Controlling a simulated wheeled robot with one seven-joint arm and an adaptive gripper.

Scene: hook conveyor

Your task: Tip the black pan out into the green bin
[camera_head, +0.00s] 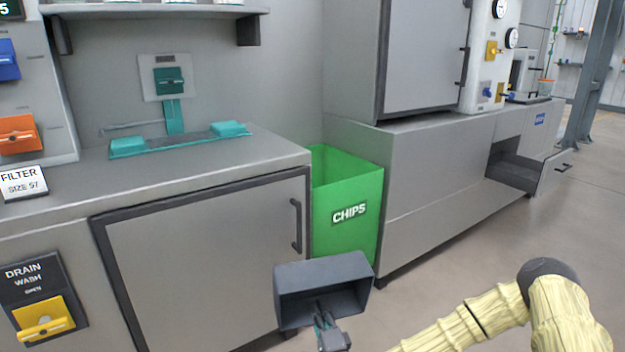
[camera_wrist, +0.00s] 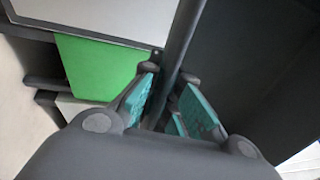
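The black pan (camera_head: 350,270) is a deep dark box, held up in front of the green bin and low in the head view. It is tilted with its open side toward the head camera, and I see no contents in it. My gripper (camera_head: 322,318) is at the pan's near side. In the wrist view my gripper's teal finger pads (camera_wrist: 168,105) stand on either side of a dark bar (camera_wrist: 181,40) that looks like the pan's handle. The green bin (camera_head: 349,185), marked CHIPS, stands behind the pan; its green also shows in the wrist view (camera_wrist: 95,68).
A grey cabinet (camera_head: 215,255) with a bar handle stands left of the bin. A grey machine base (camera_head: 440,175) stands right of it, with an open drawer (camera_head: 517,170) farther off. The bin sits in the gap between them. Open floor (camera_head: 520,240) lies to the right.

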